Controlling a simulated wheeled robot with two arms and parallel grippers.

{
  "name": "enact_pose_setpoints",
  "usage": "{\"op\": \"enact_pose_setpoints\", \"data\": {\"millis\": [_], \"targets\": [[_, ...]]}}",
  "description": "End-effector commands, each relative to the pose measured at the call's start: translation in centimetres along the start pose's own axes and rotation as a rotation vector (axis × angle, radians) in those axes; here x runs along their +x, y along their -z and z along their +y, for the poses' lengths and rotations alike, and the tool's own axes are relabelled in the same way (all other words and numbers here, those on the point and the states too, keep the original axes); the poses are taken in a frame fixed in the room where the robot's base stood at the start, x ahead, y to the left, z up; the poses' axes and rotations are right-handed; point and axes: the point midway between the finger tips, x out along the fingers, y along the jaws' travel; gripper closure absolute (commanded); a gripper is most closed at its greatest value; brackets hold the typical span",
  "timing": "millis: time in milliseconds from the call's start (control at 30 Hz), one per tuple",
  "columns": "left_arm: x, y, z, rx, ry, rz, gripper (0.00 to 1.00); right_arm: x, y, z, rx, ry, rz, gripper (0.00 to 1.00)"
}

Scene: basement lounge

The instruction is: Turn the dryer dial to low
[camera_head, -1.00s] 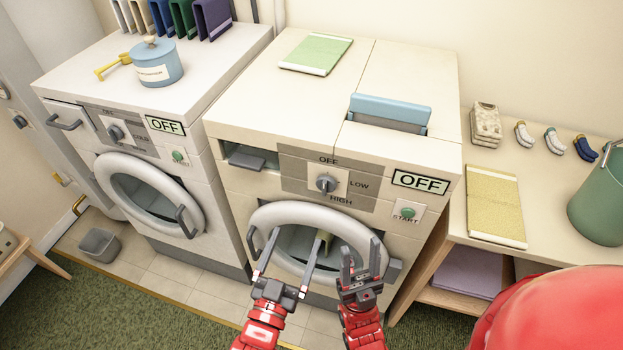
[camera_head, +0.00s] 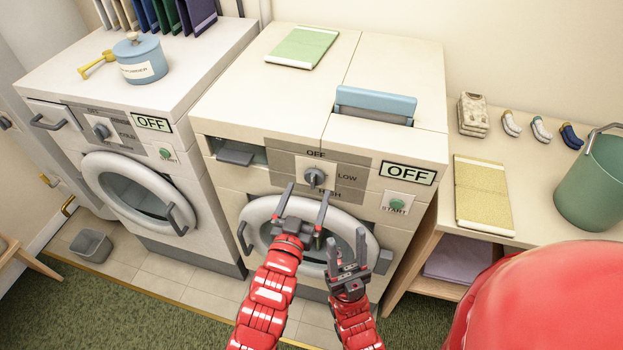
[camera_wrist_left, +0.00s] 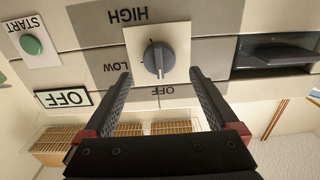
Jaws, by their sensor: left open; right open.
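The dryer dial (camera_head: 314,177) is a round grey knob on a pale square plate on the front panel of the right-hand machine. The labels OFF, LOW and HIGH stand around it, and the display (camera_head: 407,173) reads OFF. In the left wrist view the dial (camera_wrist_left: 158,59) is upside down, with its pointer mark toward OFF. My left gripper (camera_head: 306,194) is open just below and in front of the dial. In the wrist view its fingers (camera_wrist_left: 160,85) are spread to either side below the dial, apart from it. My right gripper (camera_head: 346,252) is open and empty, lower, before the round door.
The green START button (camera_head: 396,203) is right of the dial. The dryer door (camera_head: 309,235) with its pale ring is below. A washer (camera_head: 150,125) stands left; a side table (camera_head: 500,190) with a green bucket (camera_head: 592,185) stands right.

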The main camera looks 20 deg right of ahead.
Motion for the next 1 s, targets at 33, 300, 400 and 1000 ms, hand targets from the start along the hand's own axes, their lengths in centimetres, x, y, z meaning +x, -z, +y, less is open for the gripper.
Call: {"op": "enact_pose_setpoints", "data": {"millis": [33, 300, 400, 1000], "targets": [[0.9, 0.3, 0.0, 0.000, 0.000, 0.000, 0.07, 0.5, 0.1, 0.0, 0.000, 0.000, 0.000, 0.50], [3.9, 0.0, 0.0, 0.000, 0.000, -0.001, 0.07, 1.1, 0.2, 0.1, 0.000, 0.000, 0.000, 0.50], [4.2, -0.1, 0.0, 0.000, 0.000, -0.002, 0.07, 1.2, 0.2, 0.1, 0.000, 0.000, 0.000, 0.50], [4.3, -0.1, 0.0, 0.000, 0.000, -0.001, 0.66, 1.2, 0.2, 0.1, 0.000, 0.000, 0.000, 0.50]]}}
